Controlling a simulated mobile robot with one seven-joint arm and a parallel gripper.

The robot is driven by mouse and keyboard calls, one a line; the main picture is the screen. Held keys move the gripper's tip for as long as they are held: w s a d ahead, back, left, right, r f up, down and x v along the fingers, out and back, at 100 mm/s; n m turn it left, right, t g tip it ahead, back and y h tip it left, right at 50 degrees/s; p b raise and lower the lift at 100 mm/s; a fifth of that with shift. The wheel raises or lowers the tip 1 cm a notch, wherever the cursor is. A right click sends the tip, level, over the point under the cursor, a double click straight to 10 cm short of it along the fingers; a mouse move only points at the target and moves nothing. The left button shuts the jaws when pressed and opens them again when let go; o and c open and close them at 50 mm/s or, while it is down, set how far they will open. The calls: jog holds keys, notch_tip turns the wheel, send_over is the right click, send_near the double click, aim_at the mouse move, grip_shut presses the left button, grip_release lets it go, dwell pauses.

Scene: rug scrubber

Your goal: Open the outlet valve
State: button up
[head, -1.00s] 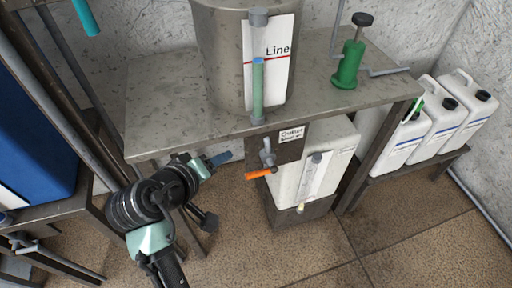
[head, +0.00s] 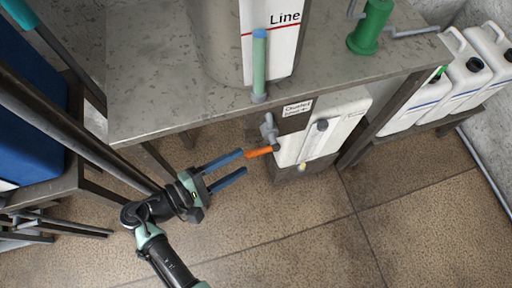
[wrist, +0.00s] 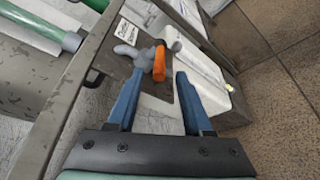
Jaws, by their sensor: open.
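The outlet valve is a grey tap body (head: 269,128) with an orange handle (head: 262,151), below the table's front edge beside a small label (head: 297,108). The handle points left toward my gripper (head: 236,165). My gripper has blue fingers, open and empty, with the upper fingertip close to the handle's end in the head view. In the wrist view, the orange handle (wrist: 159,63) shows just beyond and between the fingertips of my gripper (wrist: 158,82), with the grey tap body (wrist: 135,52) to its left. Whether a finger touches the handle I cannot tell.
The metal table (head: 150,100) carries a tank with a green level tube (head: 259,65) and a green pump (head: 371,28). White jugs (head: 425,100) are on the right. The floor in front is clear.

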aim_at(248, 157)
jog(key=x, duration=0.6)
jog(key=shift+w+d, duration=0.15)
jog(key=shift+c, duration=0.2)
grip_shut()
dwell(1.1)
